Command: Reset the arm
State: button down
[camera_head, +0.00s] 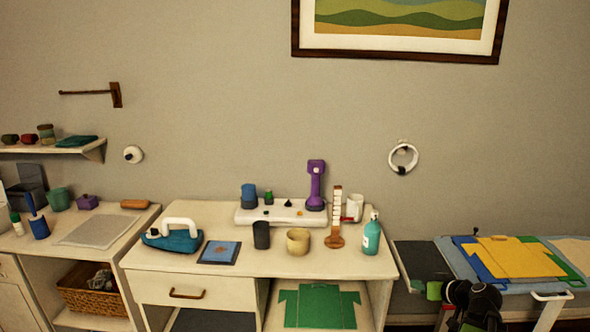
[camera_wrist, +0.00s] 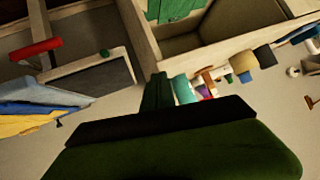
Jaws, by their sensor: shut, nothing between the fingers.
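My gripper (camera_wrist: 158,92) is in the middle of the wrist view, a narrow dark green tip beyond a wide dark body. Its fingers are together, with nothing seen between them. It is apart from the furniture. Much of the wrist view's lower part is covered by my own gripper body.
A white ring (camera_head: 390,160) hangs on the wall.

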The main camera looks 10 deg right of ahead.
jog(key=w+a+n+g+y+p, duration=0.2)
jog(key=a+n, duration=0.1)
jog(key=a, duration=1.1)
jog(key=w+a+n+g+y+p, duration=0.1)
jog(key=w+a+n+g+p, duration=0.15)
jog(key=a, duration=1.25)
jog(key=s+a+f+g+h+p, duration=0.25)
jog(key=s+a+g, duration=0.3)
jog(key=a, duration=0.35)
jog(key=s+d+f+m+g+h+b, duration=0.1)
jog(key=s+d+m+h, duration=0.1)
jog(key=s+d+m, duration=0.2)
jog(key=shift+s+d+f+m, duration=0.35)
jog(key=shift+s+d, duration=0.35)
jog(key=shift+d, duration=0.05)
jog(key=shift+h, duration=0.25)
